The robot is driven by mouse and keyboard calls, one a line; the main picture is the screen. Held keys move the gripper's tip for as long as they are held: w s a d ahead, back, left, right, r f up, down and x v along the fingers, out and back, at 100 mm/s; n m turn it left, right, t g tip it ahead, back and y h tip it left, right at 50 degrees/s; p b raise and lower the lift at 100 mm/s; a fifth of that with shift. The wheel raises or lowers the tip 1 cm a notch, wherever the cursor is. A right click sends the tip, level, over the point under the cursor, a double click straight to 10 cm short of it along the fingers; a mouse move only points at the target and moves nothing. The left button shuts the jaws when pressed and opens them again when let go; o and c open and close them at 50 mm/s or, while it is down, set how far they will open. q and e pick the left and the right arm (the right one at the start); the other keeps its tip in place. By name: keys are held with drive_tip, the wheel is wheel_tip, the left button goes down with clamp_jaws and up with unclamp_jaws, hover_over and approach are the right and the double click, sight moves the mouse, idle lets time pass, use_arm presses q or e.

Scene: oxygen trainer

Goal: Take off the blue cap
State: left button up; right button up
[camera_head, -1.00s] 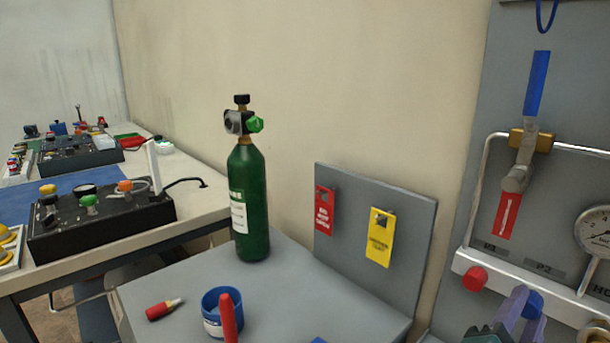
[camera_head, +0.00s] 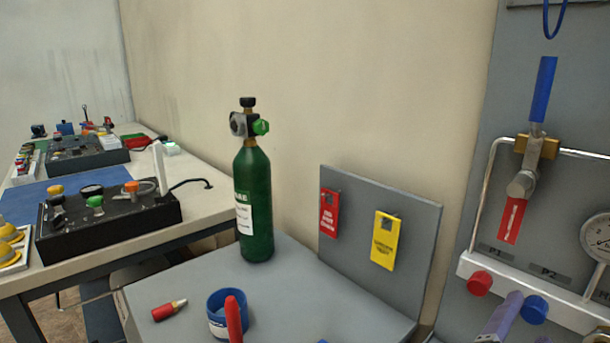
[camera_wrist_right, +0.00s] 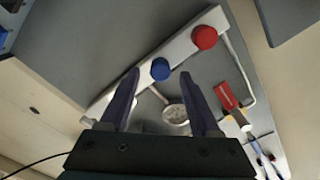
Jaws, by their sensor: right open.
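The blue cap (camera_head: 534,309) sits on the white rail (camera_head: 572,308) at the lower right, under the label P2. In the right wrist view the blue cap (camera_wrist_right: 160,69) shows between the fingertips of my right gripper (camera_wrist_right: 160,75), seen past them. The fingers are apart with nothing held; whether they reach around the cap or stop short of it, I cannot tell. In the head view a purple finger of my right gripper (camera_head: 503,318) is just left of and below the cap. My left gripper is not in view.
A red cap (camera_head: 480,283) is on the same rail, left of the blue cap. Above are a red-and-blue lever valve (camera_head: 535,140) and a gauge (camera_head: 597,240). A green cylinder (camera_head: 254,205) and a blue cup (camera_head: 229,315) stand on the grey table (camera_head: 310,285).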

drive_tip(key=shift+s+a, duration=0.15)
drive_tip(key=m, duration=0.3)
drive_tip(key=shift+m, duration=0.3)
drive_tip(key=shift+m, duration=1.6)
drive_tip(key=m, duration=0.3)
drive_tip(key=m, duration=0.4)
